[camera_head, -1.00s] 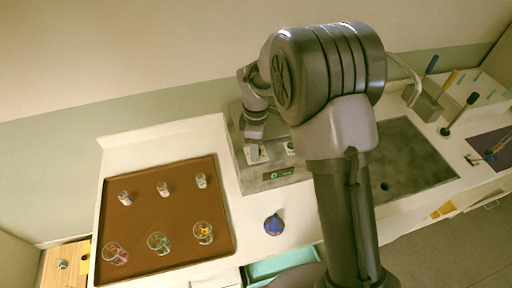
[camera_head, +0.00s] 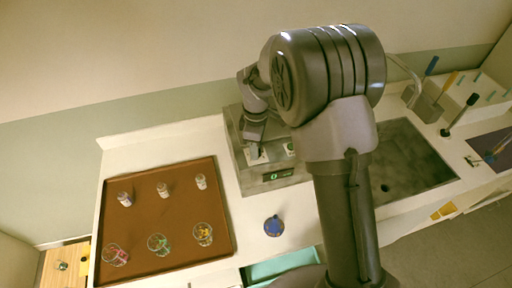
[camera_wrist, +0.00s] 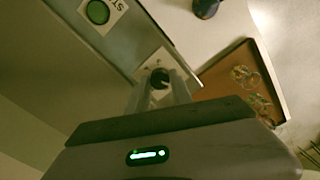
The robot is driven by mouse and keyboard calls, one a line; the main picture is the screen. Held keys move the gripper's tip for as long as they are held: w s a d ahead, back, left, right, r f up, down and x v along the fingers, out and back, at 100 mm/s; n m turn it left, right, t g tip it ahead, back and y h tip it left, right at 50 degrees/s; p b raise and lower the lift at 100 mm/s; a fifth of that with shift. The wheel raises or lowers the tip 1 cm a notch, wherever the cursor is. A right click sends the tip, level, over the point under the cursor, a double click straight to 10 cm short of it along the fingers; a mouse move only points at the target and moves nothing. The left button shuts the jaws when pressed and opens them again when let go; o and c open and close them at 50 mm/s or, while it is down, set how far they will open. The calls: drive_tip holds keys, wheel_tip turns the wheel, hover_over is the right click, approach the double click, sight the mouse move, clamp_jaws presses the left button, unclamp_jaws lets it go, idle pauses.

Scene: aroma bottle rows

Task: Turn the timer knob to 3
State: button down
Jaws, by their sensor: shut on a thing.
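The dark timer knob (camera_wrist: 160,76) sits on a white dial plate at the edge of a grey machine, seen in the wrist view. My gripper (camera_wrist: 160,88) is shut on the knob, a finger on each side of it. In the head view my gripper (camera_head: 253,146) comes down onto the white dial plate (camera_head: 258,157) of the grey machine (camera_head: 246,181), and the knob is hidden. The dial numbers and the knob's pointer are too small or covered to read. A small green-lit display (camera_head: 279,175) is on the machine's front.
A green button (camera_wrist: 97,12) on a white label is beside the dial. A brown tray (camera_head: 165,215) with several small jars and glass cups is at the left. A blue flask (camera_head: 273,225) stands in front of the machine. A grey sink (camera_head: 410,165) is to the right.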

drive_tip(key=m, duration=0.4)
drive_tip(key=m+b, duration=0.1)
drive_tip(key=m, duration=0.3)
drive_tip(key=m+b, duration=0.1)
drive_tip(key=m, duration=0.3)
drive_tip(key=m+b, duration=0.1)
drive_tip(key=m, duration=0.3)
drive_tip(key=m+b, duration=0.2)
drive_tip(key=m, duration=0.4)
drive_tip(key=m+b, duration=0.2)
drive_tip(key=m, duration=0.4)
drive_tip(key=shift+m, duration=0.4)
drive_tip(key=c, duration=1.1)
unclamp_jaws()
